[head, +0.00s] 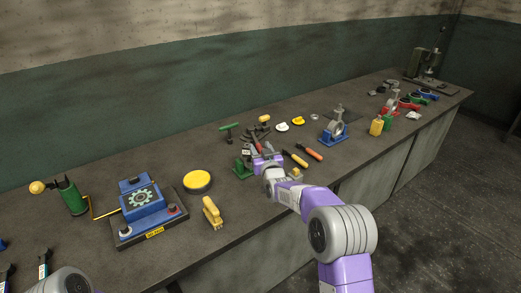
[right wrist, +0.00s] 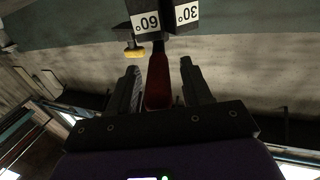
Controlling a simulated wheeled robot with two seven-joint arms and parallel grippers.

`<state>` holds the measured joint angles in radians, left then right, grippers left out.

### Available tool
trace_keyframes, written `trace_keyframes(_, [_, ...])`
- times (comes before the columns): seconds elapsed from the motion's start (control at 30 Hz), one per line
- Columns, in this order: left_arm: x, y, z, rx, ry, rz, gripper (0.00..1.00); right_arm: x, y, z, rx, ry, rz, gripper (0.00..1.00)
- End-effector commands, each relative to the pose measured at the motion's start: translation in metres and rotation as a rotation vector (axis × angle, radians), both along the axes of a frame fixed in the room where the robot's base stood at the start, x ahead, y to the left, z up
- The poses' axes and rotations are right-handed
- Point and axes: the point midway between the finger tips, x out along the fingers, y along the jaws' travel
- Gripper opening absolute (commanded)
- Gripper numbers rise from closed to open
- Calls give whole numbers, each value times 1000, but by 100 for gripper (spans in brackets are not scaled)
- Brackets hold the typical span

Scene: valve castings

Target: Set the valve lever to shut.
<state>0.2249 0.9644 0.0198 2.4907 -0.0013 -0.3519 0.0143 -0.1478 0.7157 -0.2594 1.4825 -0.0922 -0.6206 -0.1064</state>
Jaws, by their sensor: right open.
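The valve (head: 242,170) has a green body and stands on the bench, partly hidden behind my right gripper (head: 262,155). In the right wrist view, a dark red lever handle (right wrist: 158,82) lies between the two fingers of my open right gripper (right wrist: 163,85). Gaps show on both sides of the handle, the wider one on the right. The lever's far end and the shut mark are not clear. Part of my left arm shows at the bottom left of the head view; its gripper does not show.
A blue gear box (head: 142,200), a yellow round tin (head: 197,181) and a yellow clamp-like tool (head: 212,212) are left of my right arm. Orange-handled tools (head: 308,153) lie to its right. A blue-based casting (head: 334,130) stands farther right.

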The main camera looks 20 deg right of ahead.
Motion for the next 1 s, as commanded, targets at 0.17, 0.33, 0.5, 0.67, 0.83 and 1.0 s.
trace_keyframes(0.17, [0, 0, 0, 0, 0, 0, 43, 2, 0, 0, 0, 1, 0, 49])
trace_keyframes(0.33, [0, 0, 0, 0, 0, 0, 43, 2, 0, 0, 1, 1, 0, 44])
trace_keyframes(0.5, [0, 0, 0, 0, 0, 0, 43, 2, 0, 0, 1, 0, 0, 18])
trace_keyframes(0.67, [0, 0, 0, 0, 0, 0, 43, 2, 0, 0, 1, 0, 0, 0])
trace_keyframes(0.83, [0, 0, 0, 0, 0, 0, 43, 2, 0, 0, 1, 0, 0, 0])
trace_keyframes(1.0, [0, 0, 1, 0, 0, 0, 43, 1, -2, 0, 2, 0, -14, 0])
